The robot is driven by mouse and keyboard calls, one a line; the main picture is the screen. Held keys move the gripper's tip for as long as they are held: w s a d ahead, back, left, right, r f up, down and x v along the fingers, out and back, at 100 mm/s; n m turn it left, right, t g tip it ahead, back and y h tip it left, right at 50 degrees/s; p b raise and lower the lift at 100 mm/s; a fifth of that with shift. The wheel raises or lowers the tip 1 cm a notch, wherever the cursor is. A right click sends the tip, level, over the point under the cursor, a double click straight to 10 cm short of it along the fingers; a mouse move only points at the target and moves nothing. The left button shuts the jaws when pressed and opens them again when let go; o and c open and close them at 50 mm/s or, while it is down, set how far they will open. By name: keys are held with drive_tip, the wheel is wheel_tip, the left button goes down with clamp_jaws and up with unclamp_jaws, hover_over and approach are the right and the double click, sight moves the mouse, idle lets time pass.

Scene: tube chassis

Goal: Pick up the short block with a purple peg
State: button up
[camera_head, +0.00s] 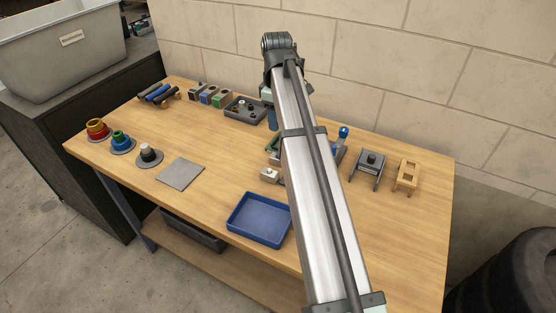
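I cannot make out a short block with a purple peg. My arm's long pale link crosses the middle of the table and hides part of it. Left of the link, a small light-grey block (270,175) with a stub on top sits beside a partly covered green piece (272,145). A narrow blue piece (272,119) shows farther back, partly hidden. Right of the link, a blue-topped peg (344,132) stands up, its base partly covered. My gripper is not discernible; it may be behind the link.
A blue tray (259,219) lies at the front edge, a grey plate (180,174) to its left. Ringed pieces (122,141) stand at the left. Holed blocks (209,95) and a dark tray (246,109) are at the back. Two stands, dark (369,168) and wooden (406,175), are right.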

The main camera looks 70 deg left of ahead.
hover_over(278, 160)
drive_tip(key=a, duration=0.2)
wheel_tip(278, 160, down, 9)
drive_tip(key=shift+w+r, duration=0.15)
drive_tip(key=shift+w+d+f, duration=0.1)
drive_tip(key=shift+f, duration=1.15)
drive_tip(key=shift+d+f, duration=0.1)
drive_tip(key=shift+f, duration=1.15)
drive_tip(key=shift+c, duration=0.4)
drive_tip(key=c, duration=0.6)
